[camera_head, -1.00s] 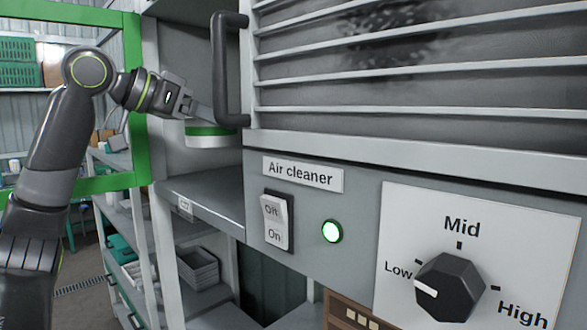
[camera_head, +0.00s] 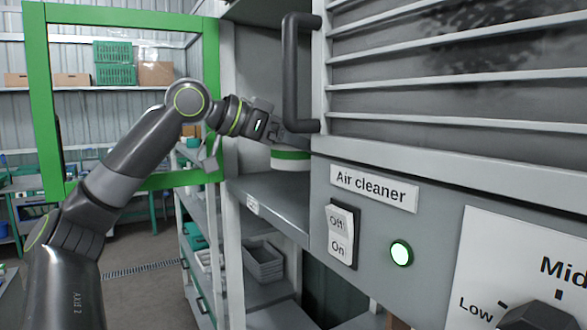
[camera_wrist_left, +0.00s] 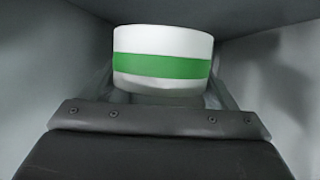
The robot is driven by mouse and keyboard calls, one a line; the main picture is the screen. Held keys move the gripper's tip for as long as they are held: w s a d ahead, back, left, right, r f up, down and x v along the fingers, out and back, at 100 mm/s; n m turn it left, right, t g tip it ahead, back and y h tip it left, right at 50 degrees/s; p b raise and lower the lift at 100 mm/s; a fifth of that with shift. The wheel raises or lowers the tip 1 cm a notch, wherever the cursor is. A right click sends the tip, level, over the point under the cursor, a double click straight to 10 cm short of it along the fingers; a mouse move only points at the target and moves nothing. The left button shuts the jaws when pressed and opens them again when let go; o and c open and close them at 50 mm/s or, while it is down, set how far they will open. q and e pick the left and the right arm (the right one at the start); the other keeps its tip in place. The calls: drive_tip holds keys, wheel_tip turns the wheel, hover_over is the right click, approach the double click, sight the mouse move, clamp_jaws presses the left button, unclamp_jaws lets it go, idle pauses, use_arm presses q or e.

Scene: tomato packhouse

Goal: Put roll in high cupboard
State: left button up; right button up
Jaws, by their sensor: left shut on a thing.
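The roll (camera_head: 291,158) is white with a green band, and its right side is hidden behind the air cleaner in the head view. My left gripper (camera_head: 290,141) is shut on the roll, whose white and green side also shows ahead of the wrist in the left wrist view (camera_wrist_left: 162,67). The roll is inside the grey cupboard, over its shelf (camera_head: 270,198); I cannot tell whether it touches the shelf. The cupboard's green-framed door (camera_head: 45,110) stands open at the left. My right gripper is not in view.
The air cleaner (camera_head: 375,225), with a dark handle (camera_head: 291,75), stands close on the right and narrows the room beside my left wrist. A grey tray (camera_head: 264,262) sits on a lower shelf. Green crates (camera_head: 114,63) stand on a far rack.

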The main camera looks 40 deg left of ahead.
sight(272, 164)
use_arm(q)
drive_tip(key=shift+f+b, duration=1.95)
drive_tip(key=shift+f, duration=0.6)
drive_tip(key=shift+d, duration=0.1)
drive_tip(key=shift+f, duration=0.1)
drive_tip(key=o, duration=1.1)
drive_tip(key=b+v, duration=0.4)
drive_tip(key=v, duration=0.1)
drive_tip(key=b+v, duration=0.1)
drive_tip(key=v, duration=0.6)
drive_tip(key=shift+r+b, duration=0.25)
drive_tip(key=shift+b, duration=0.15)
